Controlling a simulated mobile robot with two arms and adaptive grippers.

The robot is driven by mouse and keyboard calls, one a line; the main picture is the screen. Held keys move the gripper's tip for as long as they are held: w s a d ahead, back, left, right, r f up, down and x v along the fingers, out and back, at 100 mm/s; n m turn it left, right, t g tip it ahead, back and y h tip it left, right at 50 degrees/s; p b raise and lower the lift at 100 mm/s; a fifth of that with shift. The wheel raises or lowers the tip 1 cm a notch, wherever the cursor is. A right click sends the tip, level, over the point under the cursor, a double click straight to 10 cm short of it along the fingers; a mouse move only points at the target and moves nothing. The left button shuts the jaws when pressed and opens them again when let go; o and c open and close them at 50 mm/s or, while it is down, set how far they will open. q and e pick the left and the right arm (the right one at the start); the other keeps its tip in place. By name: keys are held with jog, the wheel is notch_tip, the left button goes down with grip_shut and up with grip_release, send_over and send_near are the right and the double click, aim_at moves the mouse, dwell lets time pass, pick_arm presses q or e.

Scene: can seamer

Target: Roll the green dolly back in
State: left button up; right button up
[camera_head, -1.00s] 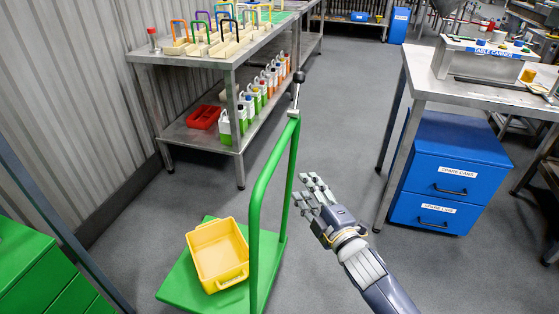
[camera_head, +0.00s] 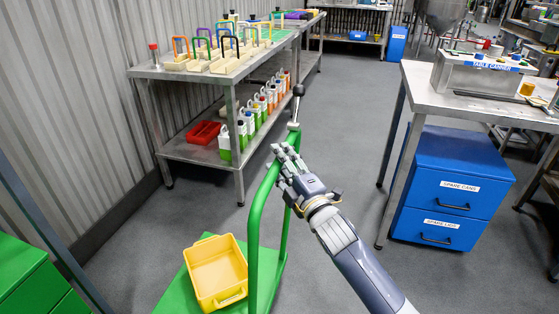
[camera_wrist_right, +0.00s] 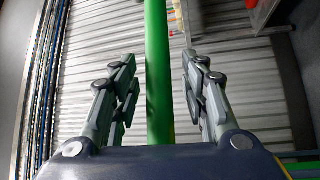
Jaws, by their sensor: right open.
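The green dolly (camera_head: 190,296) stands on the floor at the lower middle of the head view, with a tall green tube handle (camera_head: 256,215) on its right side. A yellow bin (camera_head: 217,271) sits on its deck. My right gripper (camera_head: 285,158) is at the upper part of the handle. In the right wrist view the green handle tube (camera_wrist_right: 158,75) runs between the two spread fingers of my right gripper (camera_wrist_right: 160,88), with gaps on both sides. My left gripper is not in view.
A metal shelf table (camera_head: 225,79) with bottles and a red tray (camera_head: 204,132) stands behind the dolly. Blue drawers (camera_head: 452,190) stand under a bench (camera_head: 425,84) on the right. A green cabinet (camera_head: 35,290) is at the lower left. Grey floor between is clear.

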jog(key=shift+w+a, duration=0.2)
jog(key=shift+w, duration=0.2)
grip_shut()
jog(key=shift+a+r, duration=0.1)
